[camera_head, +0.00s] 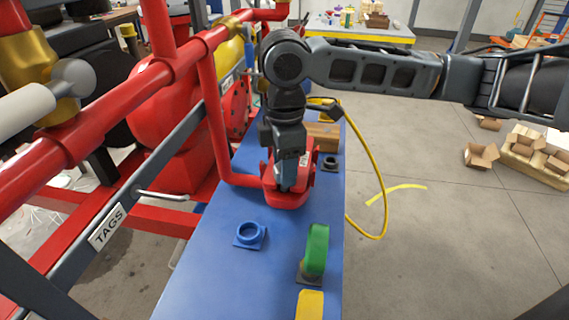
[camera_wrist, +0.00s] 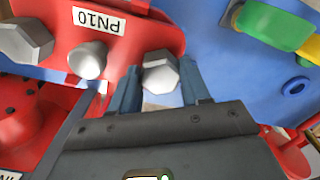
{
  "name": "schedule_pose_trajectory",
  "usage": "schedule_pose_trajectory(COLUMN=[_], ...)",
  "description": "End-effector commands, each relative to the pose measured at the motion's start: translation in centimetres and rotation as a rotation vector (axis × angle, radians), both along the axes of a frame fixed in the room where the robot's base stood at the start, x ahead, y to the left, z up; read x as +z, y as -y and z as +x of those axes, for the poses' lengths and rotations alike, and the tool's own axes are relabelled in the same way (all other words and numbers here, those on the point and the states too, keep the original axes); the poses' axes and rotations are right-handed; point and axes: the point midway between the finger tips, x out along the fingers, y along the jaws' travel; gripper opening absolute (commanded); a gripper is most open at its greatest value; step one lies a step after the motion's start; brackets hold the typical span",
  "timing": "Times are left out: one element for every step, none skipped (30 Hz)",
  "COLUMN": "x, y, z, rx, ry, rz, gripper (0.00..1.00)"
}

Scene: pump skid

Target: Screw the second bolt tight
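The red flange piece (camera_head: 300,192) sits on the blue bench top, with my gripper (camera_head: 284,186) pointing down over it. In the wrist view the red flange (camera_wrist: 120,32) carries a PN10 label. My gripper's fingers (camera_wrist: 160,80) are apart, one on each side of the right bolt head. I cannot tell whether they touch it. The bolt shafts are hidden.
A blue ring socket (camera_head: 250,235) and a green curved part (camera_head: 315,250) stand on the blue bench (camera_head: 215,275) in front. A yellow block (camera_head: 310,304) lies at the near edge. Red pipework (camera_head: 205,50) runs along the left. A yellow cable (camera_head: 375,180) hangs at the right.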

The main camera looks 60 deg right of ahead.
Motion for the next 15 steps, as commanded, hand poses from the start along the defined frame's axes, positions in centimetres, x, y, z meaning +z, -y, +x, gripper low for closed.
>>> schedule_pose_trajectory(x=[0.01, 0.01, 0.01, 0.01, 0.01, 0.01, 0.01, 0.01, 0.01, 0.02, 0.04, 0.1, 0.16, 0.23, 0.3], y=[0.01, 0.01, 0.01, 0.01, 0.01, 0.01, 0.01, 0.01, 0.01, 0.01, 0.0, -0.01, -0.03, -0.04, -0.07], z=[0.01, 0.01, 0.01, 0.01, 0.01, 0.01, 0.01, 0.01, 0.01, 0.01, 0.0, 0.0, 0.0, 0.0, 0.0], rx=[0.0, 0.0, 0.0, 0.0, 0.0, 0.0, 0.0, 0.0, 0.0, -0.001, -0.004, -0.016, -0.032, -0.054, -0.092], ry=[0.0, 0.0, 0.0, 0.0, 0.0, 0.0, 0.0, 0.0, 0.0, 0.0, 0.0, 0.001, 0.0, 0.001, 0.0], rz=[0.0, 0.0, 0.0, 0.0, 0.0, 0.0, 0.0, 0.0, 0.0, 0.0, 0.0, 0.001, 0.001, 0.002, 0.003], gripper=[0.4, 0.37, 0.33, 0.3, 0.27, 0.23, 0.21, 0.18, 0.15, 0.15, 0.15, 0.15, 0.15, 0.15, 0.15])
